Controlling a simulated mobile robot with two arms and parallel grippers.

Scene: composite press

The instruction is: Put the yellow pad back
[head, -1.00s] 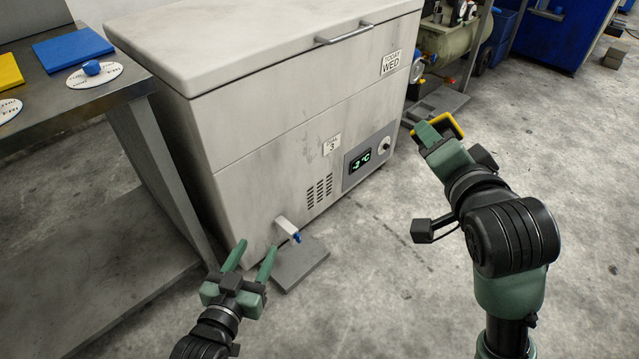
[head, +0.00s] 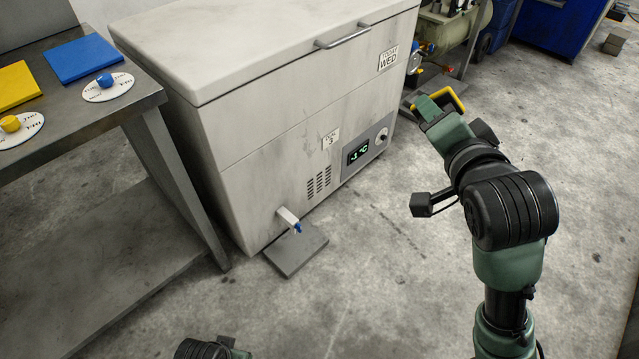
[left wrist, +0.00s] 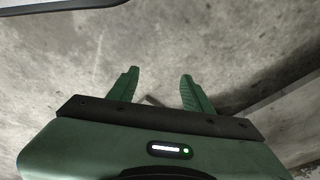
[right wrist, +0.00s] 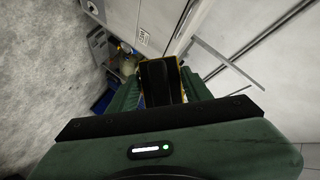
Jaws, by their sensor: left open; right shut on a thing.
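My right gripper (head: 436,106) is shut on a yellow-and-black thing (head: 458,99) and holds it above the floor, right of the white chest. In the right wrist view the thing's black face with a thin yellow edge (right wrist: 160,82) sits between the fingers; I cannot tell whether it is the yellow pad. A flat yellow square (head: 14,86) lies on the metal bench at the left edge of the head view. My left gripper (left wrist: 155,92) is open and empty over grey floor; its fingers are out of the head view.
The metal bench (head: 110,120) also holds a blue square (head: 82,58) and white discs with a blue knob (head: 105,80) and a yellow knob (head: 10,124). The white chest (head: 270,125) stands beside it, with a spout (head: 288,217) low on its front.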

